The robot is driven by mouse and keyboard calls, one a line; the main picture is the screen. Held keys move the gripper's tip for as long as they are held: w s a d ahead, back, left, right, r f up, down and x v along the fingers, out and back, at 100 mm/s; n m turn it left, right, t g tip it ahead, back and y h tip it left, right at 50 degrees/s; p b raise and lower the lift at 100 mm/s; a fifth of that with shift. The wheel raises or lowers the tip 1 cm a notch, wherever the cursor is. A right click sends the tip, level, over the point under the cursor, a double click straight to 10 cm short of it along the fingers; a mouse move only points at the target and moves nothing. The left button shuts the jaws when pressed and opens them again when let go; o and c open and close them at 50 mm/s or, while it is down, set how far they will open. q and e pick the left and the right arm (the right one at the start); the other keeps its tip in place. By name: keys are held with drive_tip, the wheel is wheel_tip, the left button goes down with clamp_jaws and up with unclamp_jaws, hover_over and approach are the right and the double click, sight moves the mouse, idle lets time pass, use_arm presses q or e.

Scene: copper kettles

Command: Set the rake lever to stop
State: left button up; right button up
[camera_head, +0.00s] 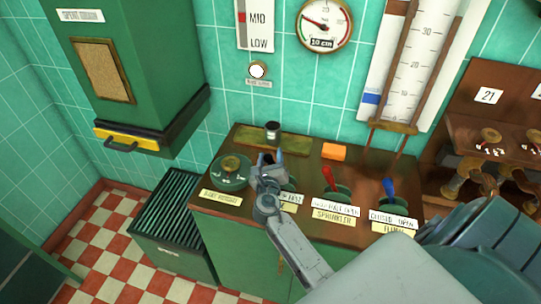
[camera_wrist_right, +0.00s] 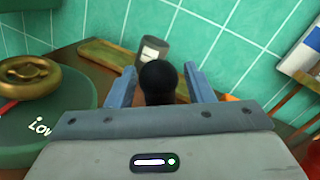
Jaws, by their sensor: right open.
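In the right wrist view the black round knob (camera_wrist_right: 158,80) of a lever shows between the open fingers (camera_wrist_right: 160,88), with a gap on each side. In the head view my gripper mostly hides this lever; part of its label (camera_head: 290,198) shows and only the end of the wording can be read. I cannot tell the lever's exact setting. The red sprinkler lever (camera_head: 328,178) and the blue flume lever (camera_head: 389,188) stand to the right. My left gripper is out of view.
A green dial with a brass knob (camera_head: 231,165) sits just left of my gripper; it also shows in the wrist view (camera_wrist_right: 32,82). A dark jar (camera_head: 272,131) stands behind on a brass tray. An orange block (camera_head: 333,151) lies behind the sprinkler lever. The tiled wall is close behind.

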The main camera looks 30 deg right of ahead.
drive_tip(key=shift+w, duration=0.1)
drive_tip(key=shift+c, duration=1.1)
clamp_jaws()
drive_tip(key=s+m+b, duration=0.1)
drive_tip(key=s+d+m+b, duration=0.1)
drive_tip(key=d+m+b, duration=0.1)
drive_tip(key=m, duration=0.1)
drive_tip(key=shift+s+d+r+h, duration=0.25)
drive_tip(key=shift+s+r+h, duration=0.05)
drive_tip(key=shift+s+h, duration=0.1)
drive_tip(key=shift+s+d+r+m+t+b, duration=0.3)
drive_tip(key=shift+s+m+b, duration=0.1)
drive_tip(key=shift+m+b, duration=0.25)
drive_tip(key=shift+o, duration=1.1)
unclamp_jaws()
